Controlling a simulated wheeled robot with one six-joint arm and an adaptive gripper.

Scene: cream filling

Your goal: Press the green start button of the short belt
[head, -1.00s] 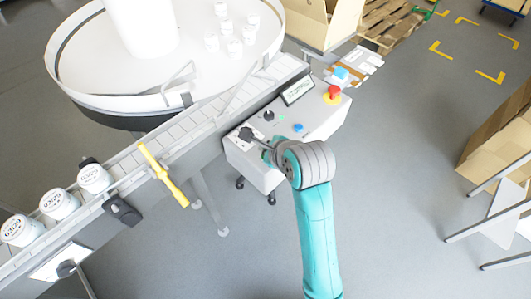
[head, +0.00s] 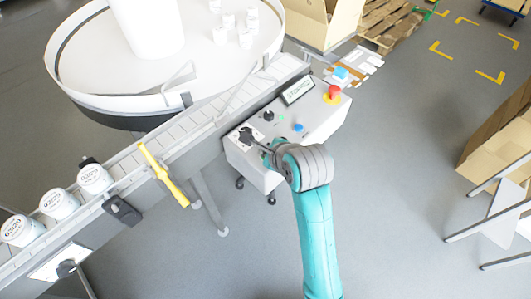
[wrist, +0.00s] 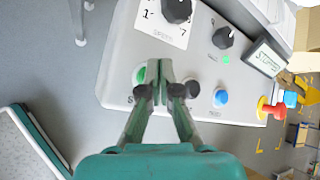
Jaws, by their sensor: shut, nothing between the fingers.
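The green start button (wrist: 141,75) shows in the wrist view on the grey control panel (wrist: 125,40), just left of my fingertips and partly covered by them. My gripper (wrist: 158,90) is shut and empty, with its tips over the panel beside the button. Whether the tips touch the panel or the button, I cannot tell. In the head view my gripper (head: 264,147) reaches over the near left part of the control box (head: 250,170), and the green button is hidden there. The short belt (head: 215,115) runs along the box.
A black speed dial (wrist: 176,9), another black knob (wrist: 223,38), a blue button (wrist: 220,97) and a red emergency stop (wrist: 270,108) sit on the panel. A display (head: 298,90) stands at its edge.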

